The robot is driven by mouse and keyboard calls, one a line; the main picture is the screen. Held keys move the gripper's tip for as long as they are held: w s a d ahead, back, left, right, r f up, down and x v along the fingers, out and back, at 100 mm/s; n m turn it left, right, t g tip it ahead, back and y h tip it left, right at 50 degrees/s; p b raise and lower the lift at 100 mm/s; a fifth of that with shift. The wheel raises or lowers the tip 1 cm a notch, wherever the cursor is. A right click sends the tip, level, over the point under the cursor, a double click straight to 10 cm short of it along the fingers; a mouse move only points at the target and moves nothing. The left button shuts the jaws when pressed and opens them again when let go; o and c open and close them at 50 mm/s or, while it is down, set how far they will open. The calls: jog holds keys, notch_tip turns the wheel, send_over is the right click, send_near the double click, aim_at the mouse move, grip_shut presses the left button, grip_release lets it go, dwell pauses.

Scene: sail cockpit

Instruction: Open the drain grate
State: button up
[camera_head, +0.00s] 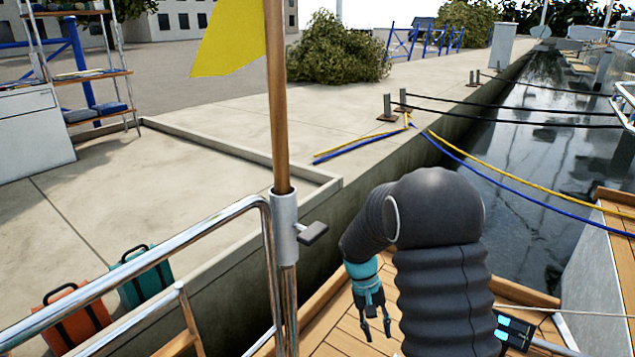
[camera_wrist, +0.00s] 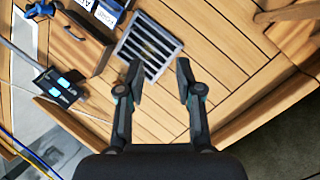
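The drain grate (camera_wrist: 150,46) is a square metal grille with dark slots, set in the wooden deck in the wrist view. It lies flat in the deck, and I see no gap along its edges. My gripper (camera_wrist: 160,68) is open and empty, its two dark fingers apart, with the grate beyond the left fingertip. I cannot tell the height between them. In the head view my gripper (camera_head: 377,335) hangs fingers down over the deck planks, partly beside my dark arm. The grate does not show in the head view.
A wooden box (camera_wrist: 75,42) with a handle and a dark panel with blue switches (camera_wrist: 60,87) lie left of the grate. Dark labelled cases (camera_wrist: 105,10) are above it. A chrome rail (camera_head: 150,262) and flagpole (camera_head: 278,100) stand left of my arm.

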jog(key=s+r+t+y+p, duration=0.1)
jog(key=s+r+t+p, duration=0.1)
jog(key=s+r, duration=0.5)
jog(key=s+d+r+t+y+p, duration=0.1)
jog(key=s+r+t, duration=0.3)
jog(key=s+r, duration=0.4)
jog(key=s+r+t+p, duration=0.3)
jog(key=s+r, duration=0.5)
jog(key=r, duration=0.8)
jog(key=shift+d+r+y+p, duration=0.2)
jog(key=shift+r+y+p, duration=0.2)
jog(key=shift+p, duration=0.15)
jog(key=shift+d, duration=0.15)
